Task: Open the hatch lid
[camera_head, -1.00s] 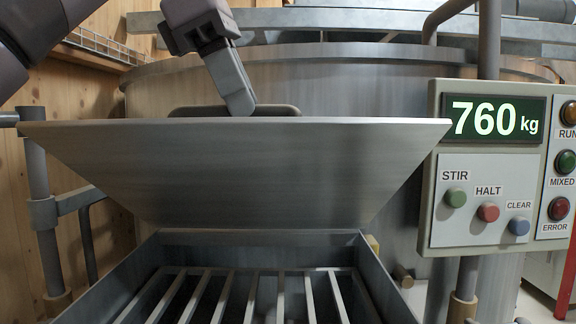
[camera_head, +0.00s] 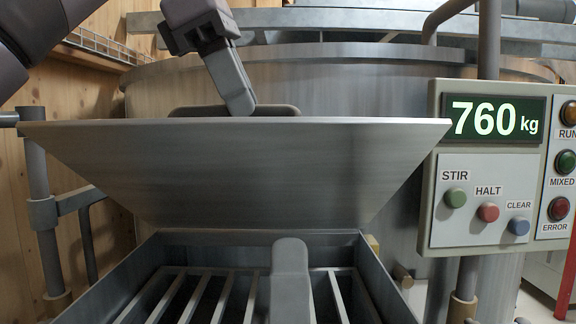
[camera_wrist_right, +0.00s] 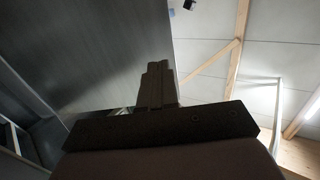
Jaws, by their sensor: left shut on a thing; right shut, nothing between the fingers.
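The hatch lid (camera_head: 235,170) is a grey metal plate. It stands raised at the back edge of the hopper, its flat face towards me, and the hopper mouth below is uncovered. My left gripper (camera_head: 240,106) is at the lid's top edge, shut on the dark lid handle (camera_head: 275,110), which shows just behind that edge; the fingertips are partly hidden. My right gripper (camera_head: 290,250) is shut and empty, over the hopper in front of the lid's lower part. In the right wrist view the shut fingers (camera_wrist_right: 158,82) point up beside the lid's grey face (camera_wrist_right: 105,50).
The open hopper (camera_head: 105,297) has a grate of metal bars (camera_head: 225,297) inside. A control panel (camera_head: 437,200) reading 760 kg stands at the right. A large metal drum (camera_head: 330,85) is behind the lid. A post with a bracket (camera_head: 42,212) stands at the left.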

